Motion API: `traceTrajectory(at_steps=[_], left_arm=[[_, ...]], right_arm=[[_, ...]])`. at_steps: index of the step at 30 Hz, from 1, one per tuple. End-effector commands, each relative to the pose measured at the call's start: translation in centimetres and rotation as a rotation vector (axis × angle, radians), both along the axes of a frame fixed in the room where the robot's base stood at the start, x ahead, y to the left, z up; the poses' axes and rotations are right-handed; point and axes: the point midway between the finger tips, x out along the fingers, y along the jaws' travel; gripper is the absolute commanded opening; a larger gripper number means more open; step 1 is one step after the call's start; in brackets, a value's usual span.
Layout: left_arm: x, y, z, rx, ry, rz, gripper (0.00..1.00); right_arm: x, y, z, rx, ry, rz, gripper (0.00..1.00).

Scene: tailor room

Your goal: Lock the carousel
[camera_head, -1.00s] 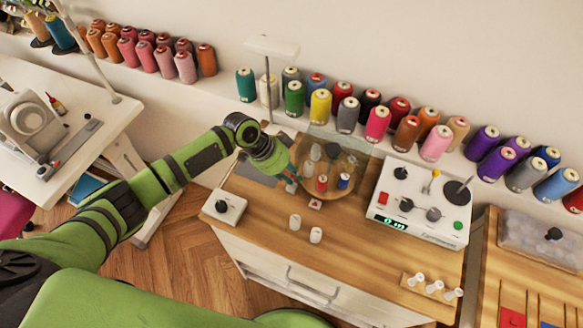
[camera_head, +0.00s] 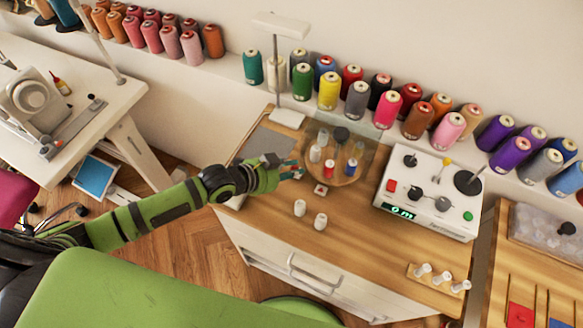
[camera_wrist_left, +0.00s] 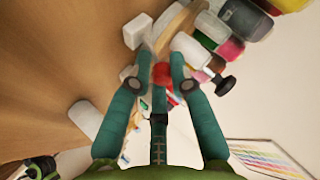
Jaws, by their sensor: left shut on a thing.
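The carousel (camera_head: 350,174) is a round wooden disc near the back of the wooden bench, under a clear cover, with red, blue and white spools and a dark knob. In the left wrist view its wooden edge (camera_wrist_left: 178,27) shows just beyond the fingers. My left gripper (camera_head: 296,170) is low at the carousel's left side. In the left wrist view its teal fingers (camera_wrist_left: 163,72) are shut on a small red part (camera_wrist_left: 162,76), mostly hidden between them. A small white tag with a red mark (camera_head: 320,190) lies in front of the carousel. My right gripper is not seen.
Two white spools (camera_head: 310,214) stand on the bench in front. A white control box (camera_head: 430,195) with knobs and a green display is to the right. A lamp stand (camera_head: 279,80) rises behind. Thread cones line the back shelf.

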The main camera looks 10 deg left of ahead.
Motion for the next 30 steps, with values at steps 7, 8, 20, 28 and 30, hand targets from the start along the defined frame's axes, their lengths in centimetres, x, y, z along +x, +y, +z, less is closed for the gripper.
traceTrajectory(at_steps=[7,8,20,28,30], left_arm=[[0.44,-0.12,0.82,-0.015,-0.042,0.001,0.00],[0.46,-0.12,0.84,-0.014,-0.043,0.001,0.00],[0.37,-0.12,0.70,-0.013,-0.039,0.000,0.42],[0.03,0.07,0.42,-0.009,-0.030,0.001,0.42],[-0.32,0.40,0.62,-0.009,-0.029,0.001,0.42]], right_arm=[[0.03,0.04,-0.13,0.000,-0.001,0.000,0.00],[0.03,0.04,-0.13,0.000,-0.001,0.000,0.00],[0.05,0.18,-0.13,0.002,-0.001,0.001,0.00],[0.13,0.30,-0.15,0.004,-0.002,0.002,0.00],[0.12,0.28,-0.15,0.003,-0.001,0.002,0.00]])
